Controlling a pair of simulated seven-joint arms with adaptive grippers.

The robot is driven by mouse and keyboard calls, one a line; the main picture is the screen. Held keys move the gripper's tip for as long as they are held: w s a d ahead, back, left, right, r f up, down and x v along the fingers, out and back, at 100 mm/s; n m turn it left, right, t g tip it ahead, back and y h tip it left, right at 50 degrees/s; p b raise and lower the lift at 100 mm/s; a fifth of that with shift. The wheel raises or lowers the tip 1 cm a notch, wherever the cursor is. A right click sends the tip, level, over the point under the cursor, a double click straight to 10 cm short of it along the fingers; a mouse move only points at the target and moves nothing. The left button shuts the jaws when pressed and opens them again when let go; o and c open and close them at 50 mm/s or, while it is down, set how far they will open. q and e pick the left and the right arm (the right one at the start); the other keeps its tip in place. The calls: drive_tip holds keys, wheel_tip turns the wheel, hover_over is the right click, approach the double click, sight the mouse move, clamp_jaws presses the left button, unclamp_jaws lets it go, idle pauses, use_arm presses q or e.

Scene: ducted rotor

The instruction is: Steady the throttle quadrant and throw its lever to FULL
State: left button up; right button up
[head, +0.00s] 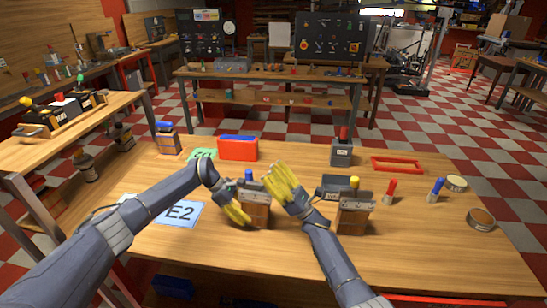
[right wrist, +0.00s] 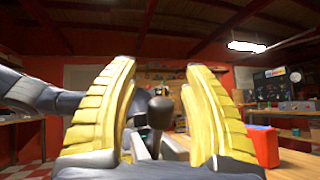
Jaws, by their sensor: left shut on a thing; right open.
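A wooden box with a grey top (head: 257,214), which looks like the throttle quadrant, stands on the front table, with a blue knob (head: 249,174) above it. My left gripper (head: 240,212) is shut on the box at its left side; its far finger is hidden. My right gripper (head: 284,180) is open above and to the right of the box, fingers raised. In the right wrist view, a dark round-headed lever (right wrist: 160,112) shows between the two yellow fingers, apart from both. The FULL mark cannot be read.
A similar wooden box (head: 353,218) with a yellow knob stands close on the right. A red and blue bin (head: 237,150) and a grey box with a red knob (head: 342,153) stand behind. A blue E2 card (head: 180,213) lies left.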

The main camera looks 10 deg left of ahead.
drive_tip(key=shift+r, duration=3.8)
use_arm(q)
drive_tip(key=o, duration=1.5)
drive_tip(key=shift+o, duration=0.5)
drive_tip(key=shift+r, duration=0.1)
